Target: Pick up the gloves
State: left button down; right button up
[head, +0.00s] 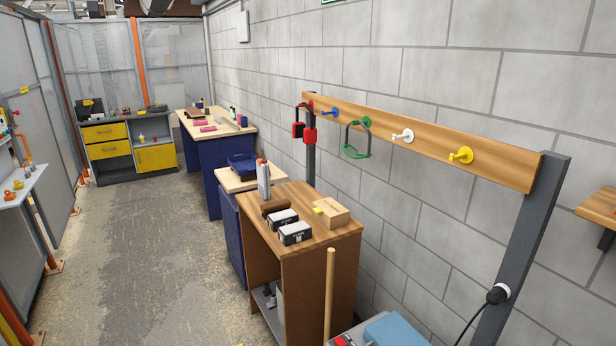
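I cannot make out gloves for certain in the head view. Small pinkish-red items (207,128) lie on the far wooden-topped workbench (240,131) along the right wall, too small to identify. Neither of my grippers shows in the head view.
A brown wooden cabinet (334,249) holds two boxes (295,233) and a wood block (331,212). A peg rail (430,142) carries red ear-defender-like items (310,135) and a green-framed item (356,152). A wooden pole (329,295) stands in front. The floor (160,250) at left is clear.

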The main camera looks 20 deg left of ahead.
aim_at(263, 168)
jog(key=i+j+z, duration=0.15)
jog(key=j, duration=0.15)
jog(key=i+j+z, duration=0.2)
jog(key=j, duration=0.15)
jog(key=i+j+z, duration=0.15)
jog(key=j, duration=0.2)
jog(key=i+j+z, duration=0.1)
jog(key=j, duration=0.4)
jog(key=i+j, duration=0.15)
jog(key=j, duration=0.4)
jog(key=i+j+z, duration=0.15)
jog(key=j, duration=0.35)
jog(key=i+j, duration=0.1)
jog(key=j, duration=0.45)
jog(key=z, duration=0.05)
